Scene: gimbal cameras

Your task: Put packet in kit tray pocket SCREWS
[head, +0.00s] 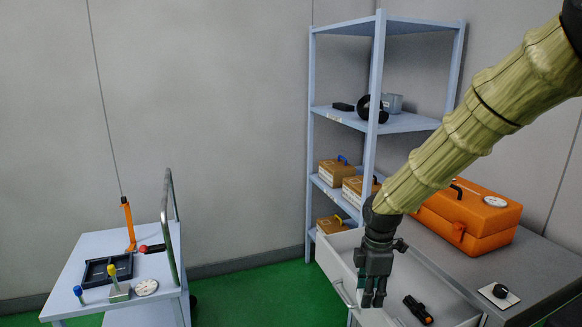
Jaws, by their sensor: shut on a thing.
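My gripper (373,297) points down at the front of an open white drawer (340,250), in the head view. Its fingers are shut at the drawer's handle (346,294), which shows to the left of them; the grip itself is mostly hidden. A black tray (96,279) with raised walls lies on the cart at the left, far from my gripper. It looks like the kit tray, but its pockets and any SCREWS label are too small to read. I cannot make out a packet anywhere.
The drawer holds a dark tool (418,310) with an orange part. An orange toolbox (470,213) and a black knob (499,291) sit on the grey counter. A shelf rack (375,130) stands behind. The cart (150,313) also carries small tools and a dial. Green floor lies between.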

